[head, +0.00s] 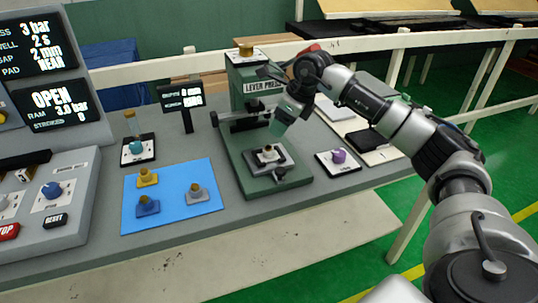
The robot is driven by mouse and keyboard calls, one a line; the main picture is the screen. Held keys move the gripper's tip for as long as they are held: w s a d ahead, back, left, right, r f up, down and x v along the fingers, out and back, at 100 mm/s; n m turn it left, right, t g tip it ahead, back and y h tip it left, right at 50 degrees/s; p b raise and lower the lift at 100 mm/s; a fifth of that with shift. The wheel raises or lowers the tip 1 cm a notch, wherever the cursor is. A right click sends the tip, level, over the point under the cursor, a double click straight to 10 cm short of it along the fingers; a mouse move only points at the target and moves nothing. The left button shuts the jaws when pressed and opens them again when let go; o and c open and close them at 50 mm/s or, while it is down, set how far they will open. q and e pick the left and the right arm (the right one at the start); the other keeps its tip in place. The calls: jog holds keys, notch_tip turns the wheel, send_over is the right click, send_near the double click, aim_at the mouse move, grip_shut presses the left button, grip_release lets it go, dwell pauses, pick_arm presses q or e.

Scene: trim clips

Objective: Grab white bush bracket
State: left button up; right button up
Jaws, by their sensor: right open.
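A pale, whitish bracket (268,154) with a darker bush on top sits in the fixture on the green base of the lever press (262,182). On the blue mat (180,221) lie a yellow bracket (148,177), a blue bracket (148,206) and a grey bracket (197,193). My right gripper (277,84) is open, up beside the press column and above the whitish bracket, apart from it. The press and arm partly hide its fingers. My left gripper is out of view.
A small plate with a purple part (338,156) is right of the press. A teal-topped part (136,148) and a small display (182,96) stand left of it. Control panels (50,190) fill the left. A white rail (230,58) runs behind the bench.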

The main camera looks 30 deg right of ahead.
send_over(269, 147)
jog(key=s, duration=0.2)
jog(key=f, duration=0.3)
jog(key=d+f, duration=0.1)
jog(key=f, duration=0.1)
jog(key=shift+s+p, duration=0.15)
jog(key=shift+p, duration=0.25)
jog(key=shift+p+x, duration=0.8)
jog(key=shift+x, duration=1.85)
jog(key=shift+d+r, duration=0.1)
jog(key=shift+d, duration=0.05)
jog(key=c, duration=1)
jog(key=shift+c, duration=0.2)
